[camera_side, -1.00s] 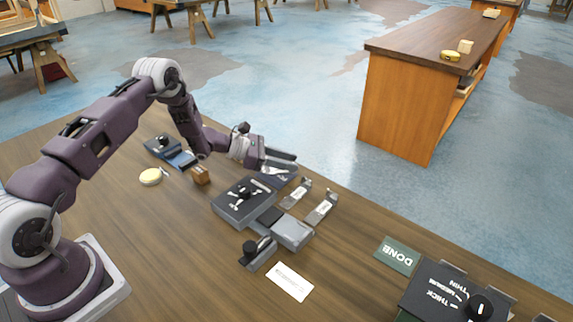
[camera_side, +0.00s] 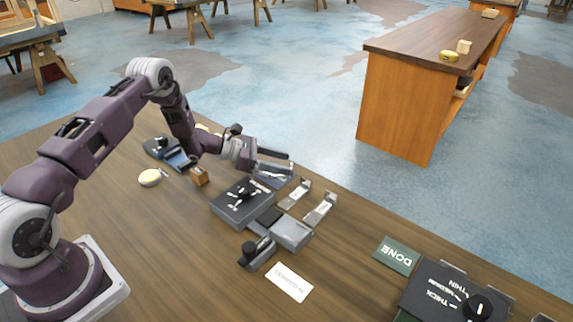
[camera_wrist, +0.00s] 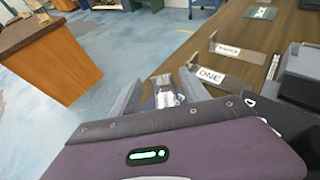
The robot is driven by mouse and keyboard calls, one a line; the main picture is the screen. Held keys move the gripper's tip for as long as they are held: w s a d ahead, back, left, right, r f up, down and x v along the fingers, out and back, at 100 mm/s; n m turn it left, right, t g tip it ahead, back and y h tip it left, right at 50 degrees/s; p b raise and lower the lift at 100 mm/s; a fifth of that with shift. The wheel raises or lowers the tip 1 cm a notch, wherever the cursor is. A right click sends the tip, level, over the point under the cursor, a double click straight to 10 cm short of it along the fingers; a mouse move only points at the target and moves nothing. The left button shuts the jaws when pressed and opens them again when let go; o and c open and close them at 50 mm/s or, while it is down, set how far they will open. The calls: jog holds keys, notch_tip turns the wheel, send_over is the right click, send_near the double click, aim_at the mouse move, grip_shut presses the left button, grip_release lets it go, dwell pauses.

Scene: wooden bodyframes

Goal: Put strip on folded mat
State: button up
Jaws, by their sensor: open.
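My gripper (camera_side: 290,163) is open above the far edge of the bench, just beyond the grey machine. In the wrist view its fingers (camera_wrist: 162,88) stand apart, with a small pale, shiny piece (camera_wrist: 166,97) showing between and below them. I cannot tell whether this piece is the strip. Two flat metal pieces lie right of the gripper, one labelled ONE (camera_wrist: 210,76) and another beside it (camera_side: 320,209). A flat green mat marked DONE (camera_side: 397,255) lies at the right. I cannot make out a fold in it.
The grey machine with a black knob (camera_side: 243,203) stands close to my gripper. A dark box with a dial (camera_side: 455,292) is at the front right. A white card (camera_side: 288,282), wooden block (camera_side: 199,176) and yellow round item (camera_side: 150,177) lie on the bench.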

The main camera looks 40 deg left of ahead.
jog(key=v, duration=1)
jog(key=shift+s, duration=0.1)
jog(key=s+d+r+m+g, duration=0.4)
jog(key=s+d+r+m, duration=0.3)
jog(key=r, duration=0.3)
jog(key=s+d+r+m+g, duration=0.3)
jog(key=s+d+r+m, duration=0.2)
jog(key=d+r+m, duration=0.35)
jog(key=s+r+m+t+y, duration=0.1)
jog(key=s+r+m+y, duration=0.1)
jog(key=s, duration=0.5)
jog(key=s+a+r+m+t+y, duration=0.1)
jog(key=s+m+y, duration=0.3)
jog(key=s, duration=0.4)
jog(key=s+r+m+t+y, duration=0.1)
jog(key=s+r+m+y, duration=0.2)
jog(key=s+m, duration=0.2)
jog(key=s, duration=0.3)
jog(key=shift+a+r, duration=0.2)
jog(key=shift+a, duration=0.05)
jog(key=shift+w+m, duration=0.1)
jog(key=shift+m, duration=0.15)
